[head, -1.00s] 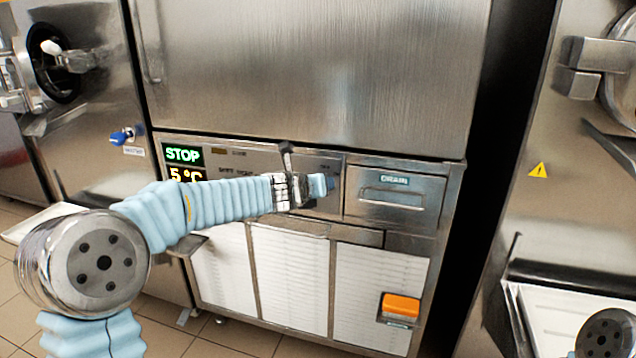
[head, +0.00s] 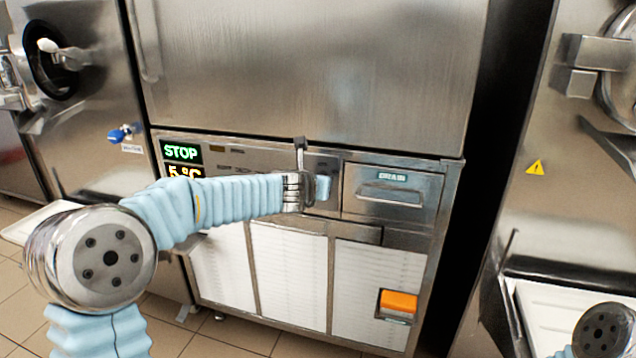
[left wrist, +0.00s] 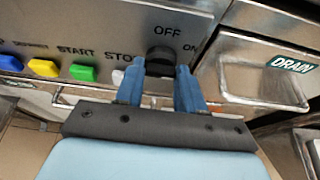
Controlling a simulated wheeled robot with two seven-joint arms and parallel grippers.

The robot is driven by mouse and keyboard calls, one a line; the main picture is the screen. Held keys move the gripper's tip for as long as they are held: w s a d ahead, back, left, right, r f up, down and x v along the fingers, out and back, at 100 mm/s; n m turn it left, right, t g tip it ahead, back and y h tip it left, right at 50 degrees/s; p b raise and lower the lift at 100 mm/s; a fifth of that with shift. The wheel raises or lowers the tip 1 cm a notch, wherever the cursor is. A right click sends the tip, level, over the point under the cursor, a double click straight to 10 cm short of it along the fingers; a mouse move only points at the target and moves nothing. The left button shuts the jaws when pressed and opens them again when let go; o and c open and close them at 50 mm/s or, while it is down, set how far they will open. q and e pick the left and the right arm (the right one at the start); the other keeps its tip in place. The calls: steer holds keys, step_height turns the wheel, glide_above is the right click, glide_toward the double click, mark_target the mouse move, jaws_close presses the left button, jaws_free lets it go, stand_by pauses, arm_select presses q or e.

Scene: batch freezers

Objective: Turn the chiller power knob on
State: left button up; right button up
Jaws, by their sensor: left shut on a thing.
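The chiller power knob (left wrist: 160,58) is black and round, on the steel panel between the STOP button and the drain drawer. OFF is printed above it and ON to its upper right. In the left wrist view, my left gripper (left wrist: 158,78) has its two blue fingers on either side of the knob, shut on it. In the head view, my left gripper (head: 322,188) is at the panel and hides the knob. The knob's exact pointing direction is hard to tell. My right gripper is out of view.
A lit display (head: 182,153) reads STOP and 5 °C. Yellow (left wrist: 43,68) and green (left wrist: 83,73) buttons lie left of the knob. The drain drawer (head: 392,197) is close on the right. An orange-topped object (head: 399,302) is on the lower front.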

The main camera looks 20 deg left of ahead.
arm_select(q)
steer(key=o, duration=1)
steer(key=shift+o, duration=0.2)
steer(key=p+v, duration=0.1)
steer(key=v, duration=1.2)
steer(key=shift+s+r, duration=0.15)
steer(key=shift+s, duration=0.2)
